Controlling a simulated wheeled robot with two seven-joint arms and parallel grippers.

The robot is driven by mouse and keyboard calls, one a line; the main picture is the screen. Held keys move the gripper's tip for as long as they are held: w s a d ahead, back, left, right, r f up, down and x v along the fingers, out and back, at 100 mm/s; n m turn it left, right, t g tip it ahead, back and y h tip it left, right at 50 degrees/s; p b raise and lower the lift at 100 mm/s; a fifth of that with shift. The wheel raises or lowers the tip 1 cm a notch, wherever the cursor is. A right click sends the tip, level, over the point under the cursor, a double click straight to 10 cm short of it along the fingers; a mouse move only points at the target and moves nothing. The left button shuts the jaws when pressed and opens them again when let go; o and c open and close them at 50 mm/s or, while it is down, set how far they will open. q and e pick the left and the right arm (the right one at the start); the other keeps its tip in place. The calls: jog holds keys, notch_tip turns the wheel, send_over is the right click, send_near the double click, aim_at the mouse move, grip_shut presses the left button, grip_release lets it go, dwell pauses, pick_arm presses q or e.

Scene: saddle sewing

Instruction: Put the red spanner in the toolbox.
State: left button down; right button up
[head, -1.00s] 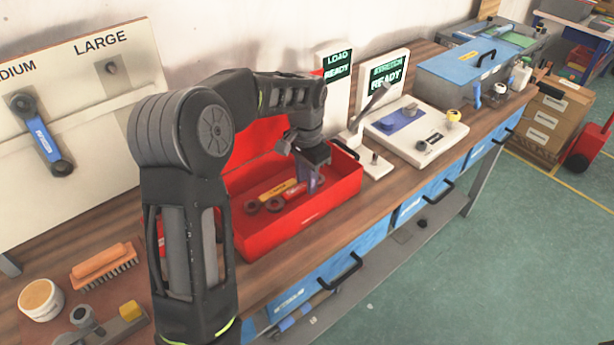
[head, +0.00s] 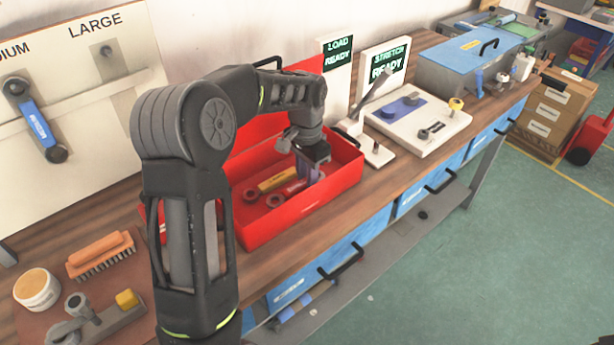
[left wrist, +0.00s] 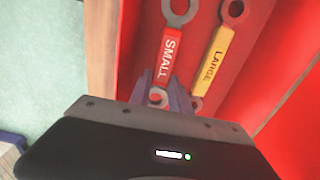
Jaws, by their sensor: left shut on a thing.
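The red spanner, marked SMALL, shows in the left wrist view (left wrist: 170,55) and in the head view (head: 289,192). It is inside the open red toolbox (head: 290,228), beside the yellow spanner (head: 277,180), marked LARGE. My left gripper (head: 311,175) reaches down into the toolbox. In the left wrist view its fingers (left wrist: 160,98) are shut on the near ring end of the red spanner. I cannot tell whether the spanner touches the toolbox floor. My right gripper is not in view.
A blue spanner (head: 38,125) hangs on the white board at left. A brush (head: 100,253), a round tub (head: 37,289) and a metal tool lie at front left. A white stretch device (head: 418,125) stands right of the toolbox. The toolbox walls surround my gripper.

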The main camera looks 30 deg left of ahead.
pick_arm(q)
jog(key=shift+f+b, duration=1.05)
jog(key=shift+f, duration=0.55)
jog(key=c, duration=1.1)
grip_release()
jog(key=shift+r, duration=0.25)
notch_tip(320, 180, up, 7)
jog(key=shift+r+b, duration=0.2)
jog(key=shift+b, duration=0.15)
